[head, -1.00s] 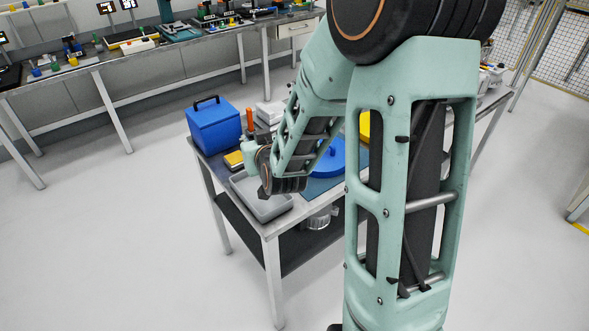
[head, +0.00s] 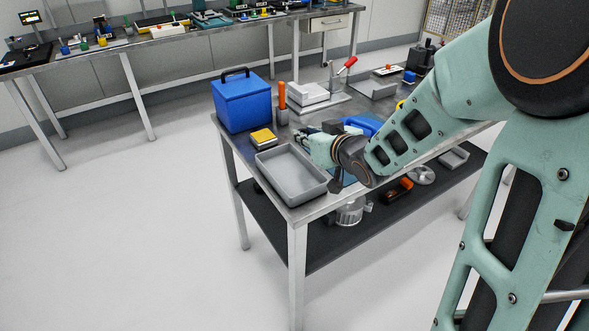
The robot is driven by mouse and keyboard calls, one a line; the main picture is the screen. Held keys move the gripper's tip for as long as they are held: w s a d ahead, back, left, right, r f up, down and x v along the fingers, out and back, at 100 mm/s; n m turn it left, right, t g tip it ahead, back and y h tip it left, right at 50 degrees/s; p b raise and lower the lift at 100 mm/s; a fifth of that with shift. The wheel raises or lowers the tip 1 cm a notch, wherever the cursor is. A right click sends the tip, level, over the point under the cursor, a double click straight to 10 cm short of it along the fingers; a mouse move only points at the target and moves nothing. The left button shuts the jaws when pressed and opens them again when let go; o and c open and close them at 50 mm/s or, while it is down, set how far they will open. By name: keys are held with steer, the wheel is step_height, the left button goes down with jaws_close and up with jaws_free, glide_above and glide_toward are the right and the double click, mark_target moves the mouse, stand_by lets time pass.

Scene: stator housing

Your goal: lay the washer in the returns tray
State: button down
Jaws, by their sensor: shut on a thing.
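A grey open tray (head: 291,196), which looks like the returns tray, lies at the near left corner of the metal table; its inside looks empty. My gripper (head: 303,137) is low over the table, just beyond the tray's right rim. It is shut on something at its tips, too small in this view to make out. I cannot see the washer as a separate thing anywhere. My wrist covers part of the tabletop to the right of the tray.
A blue box (head: 242,101) with a black handle stands behind the tray. A yellow-topped block (head: 263,138) and an orange-handled tool (head: 282,98) are close by. A blue object (head: 364,123) lies behind my wrist. The lower shelf (head: 285,232) holds a motor-like housing (head: 350,211).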

mark_target(294, 181)
steer(key=shift+n+g+y, duration=0.4)
steer(key=shift+n+y, duration=0.3)
steer(key=shift+y, duration=0.1)
steer(key=a+f+b, duration=0.1)
steer(key=f+b, duration=0.2)
steer(key=f, duration=0.1)
steer(key=a+f+b, duration=0.1)
steer(key=f+b, duration=0.3)
steer(key=s+a+f+b, duration=0.1)
steer(key=f+b, duration=0.2)
steer(key=f, duration=0.1)
steer(key=shift+s+b, duration=0.1)
steer(key=shift+b, duration=0.3)
steer(key=shift+r, duration=0.1)
steer(key=c, duration=1.6)
jaws_free()
steer(key=shift+s, duration=0.1)
steer(key=shift+v, duration=3.7)
